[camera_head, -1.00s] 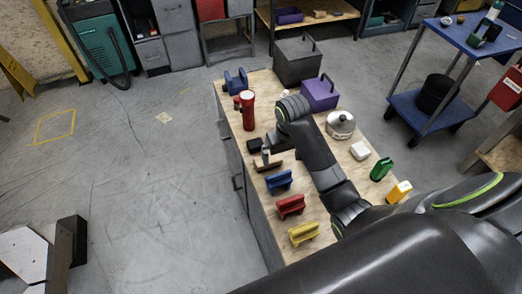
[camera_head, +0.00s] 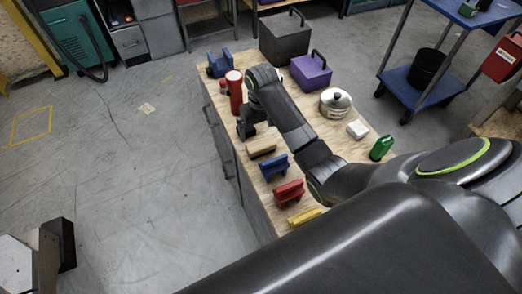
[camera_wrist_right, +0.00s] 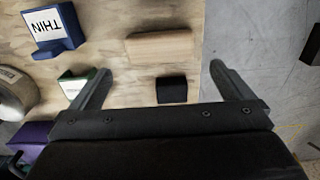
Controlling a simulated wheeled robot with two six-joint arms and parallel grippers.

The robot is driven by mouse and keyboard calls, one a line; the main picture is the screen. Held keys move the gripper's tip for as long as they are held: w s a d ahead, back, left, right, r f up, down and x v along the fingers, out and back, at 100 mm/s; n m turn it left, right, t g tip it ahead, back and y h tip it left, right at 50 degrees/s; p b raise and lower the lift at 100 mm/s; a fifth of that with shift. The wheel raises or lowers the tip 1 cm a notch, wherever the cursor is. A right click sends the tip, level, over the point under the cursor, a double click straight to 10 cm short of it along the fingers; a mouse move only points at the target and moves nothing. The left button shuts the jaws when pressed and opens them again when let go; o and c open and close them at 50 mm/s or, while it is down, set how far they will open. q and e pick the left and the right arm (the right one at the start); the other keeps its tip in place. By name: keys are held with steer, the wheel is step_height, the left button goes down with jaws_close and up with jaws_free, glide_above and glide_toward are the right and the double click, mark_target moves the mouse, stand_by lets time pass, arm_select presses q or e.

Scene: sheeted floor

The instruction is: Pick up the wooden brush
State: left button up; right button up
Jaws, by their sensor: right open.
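The wooden brush (camera_head: 262,147) lies on the wooden bench top as a tan block, between the gripper and a blue holder. In the right wrist view the tan block (camera_wrist_right: 160,47) lies beyond the fingertips, apart from them. My right gripper (camera_head: 246,130) is over the bench's left edge, beside the brush on its far side. In the wrist view my right gripper (camera_wrist_right: 165,82) is open, its two fingers wide apart, with a small black block (camera_wrist_right: 172,90) showing between them. Nothing is held. My left gripper is not in view.
The blue (camera_head: 274,166), red (camera_head: 289,192) and yellow (camera_head: 304,218) holders stand nearer along the bench. A red flashlight (camera_head: 235,92) stands close behind the gripper.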

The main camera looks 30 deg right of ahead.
mark_target(261, 144)
steer(key=shift+f, duration=4.35)
steer(key=c, duration=0.7)
steer(key=shift+c, duration=0.2)
steer(key=shift+r, duration=0.1)
step_height(261, 144, up, 10)
steer(key=shift+f, duration=0.1)
steer(key=o, duration=0.5)
steer(key=c, duration=0.4)
steer(key=shift+a, duration=0.1)
